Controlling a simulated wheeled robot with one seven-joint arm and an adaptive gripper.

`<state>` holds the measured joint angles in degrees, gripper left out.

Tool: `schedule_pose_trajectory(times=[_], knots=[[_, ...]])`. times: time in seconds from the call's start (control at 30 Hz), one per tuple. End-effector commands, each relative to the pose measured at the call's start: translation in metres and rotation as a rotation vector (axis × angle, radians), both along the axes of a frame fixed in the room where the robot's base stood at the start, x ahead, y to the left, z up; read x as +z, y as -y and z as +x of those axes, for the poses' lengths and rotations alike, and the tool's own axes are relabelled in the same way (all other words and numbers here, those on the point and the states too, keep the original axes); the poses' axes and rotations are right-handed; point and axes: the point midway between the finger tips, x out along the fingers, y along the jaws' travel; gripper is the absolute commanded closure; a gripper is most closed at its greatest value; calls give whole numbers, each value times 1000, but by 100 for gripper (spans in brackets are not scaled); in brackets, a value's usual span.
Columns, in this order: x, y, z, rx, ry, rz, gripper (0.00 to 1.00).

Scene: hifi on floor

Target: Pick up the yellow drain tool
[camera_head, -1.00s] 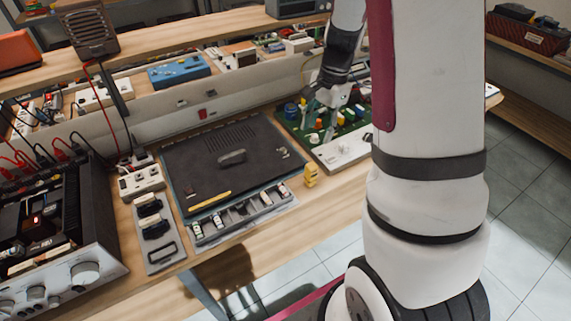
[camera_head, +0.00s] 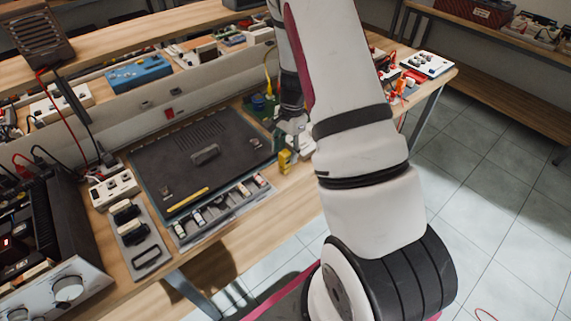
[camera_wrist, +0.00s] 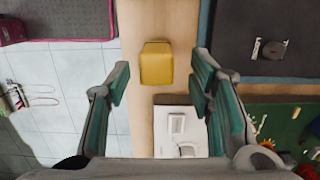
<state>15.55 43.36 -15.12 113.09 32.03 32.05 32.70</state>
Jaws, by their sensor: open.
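A small yellow block-shaped tool (camera_head: 285,161) stands on the wooden bench near its front edge, to the right of a black panel. In the wrist view the yellow tool (camera_wrist: 156,63) is seen from above, between the lines of my fingers and slightly beyond their tips. My gripper (camera_wrist: 160,75) is open, with a gap on both sides of the tool. In the head view my gripper (camera_head: 293,133) is just above and behind the tool, partly hidden by my arm. I cannot tell its exact height above the tool.
The black panel (camera_head: 205,140) carries a thin yellow stick (camera_head: 188,199). A grey tray of small parts (camera_head: 222,211) lies along its front. A green circuit board (camera_wrist: 285,125) and a white panel (camera_wrist: 170,145) are close to my fingers. The bench's front edge drops to tiled floor.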

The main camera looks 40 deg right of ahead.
Motion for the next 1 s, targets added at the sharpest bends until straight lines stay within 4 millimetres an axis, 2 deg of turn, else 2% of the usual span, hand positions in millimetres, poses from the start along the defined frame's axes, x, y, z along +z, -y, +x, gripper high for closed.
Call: schedule_pose_trajectory(times=[0.2,0.33,0.63,0.67,0.87,1.0], knots=[[-27,-11,-6,1,-3,2,52],[-40,-12,-4,-1,-1,1,52],[-46,-13,-3,1,0,1,52],[-46,-13,-3,1,0,1,54],[-46,-13,-3,1,-1,1,99],[-46,-13,-3,1,0,1,100]])
